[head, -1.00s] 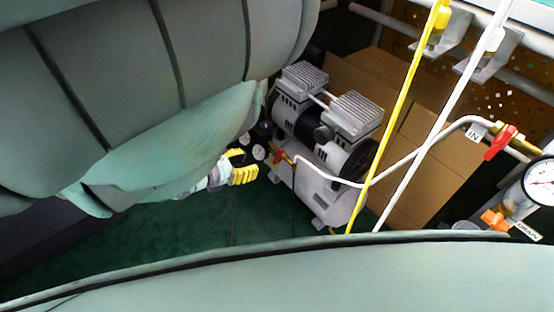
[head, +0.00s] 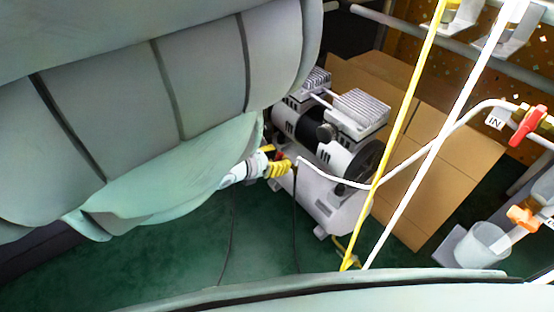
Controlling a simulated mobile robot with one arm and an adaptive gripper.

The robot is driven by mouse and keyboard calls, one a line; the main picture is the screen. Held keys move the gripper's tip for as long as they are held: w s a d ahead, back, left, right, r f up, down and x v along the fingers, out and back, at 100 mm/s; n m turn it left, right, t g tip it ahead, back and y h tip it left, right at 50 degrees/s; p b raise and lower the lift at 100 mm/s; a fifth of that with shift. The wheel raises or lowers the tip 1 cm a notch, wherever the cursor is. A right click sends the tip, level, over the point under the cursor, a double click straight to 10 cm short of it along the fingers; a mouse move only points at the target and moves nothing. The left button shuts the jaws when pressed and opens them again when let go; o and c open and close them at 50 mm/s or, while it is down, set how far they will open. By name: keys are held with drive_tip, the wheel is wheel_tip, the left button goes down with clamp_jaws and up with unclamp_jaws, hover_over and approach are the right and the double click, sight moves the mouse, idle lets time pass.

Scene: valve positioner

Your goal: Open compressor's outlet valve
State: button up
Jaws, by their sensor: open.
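The compressor (head: 325,190) stands on the green floor, a white tank with two finned heads on top. Its outlet valve has a small red handle (head: 279,154), mostly hidden behind my gripper. A white hose (head: 335,181) leads from the outlet to the right. My gripper (head: 280,164), with yellow fingers, is open at the left end of the compressor, right at the valve. I cannot tell whether the fingers touch the handle. The gauges by the valve are hidden.
A cardboard box (head: 430,150) stands behind the compressor. A yellow hose (head: 394,130) and a white tube cross in front. A red-handled IN valve (head: 528,126), an orange drain valve (head: 523,217) and a clear cup (head: 482,243) are at the right. Green floor is free below my arm.

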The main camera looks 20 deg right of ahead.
clamp_jaws()
idle(0.3)
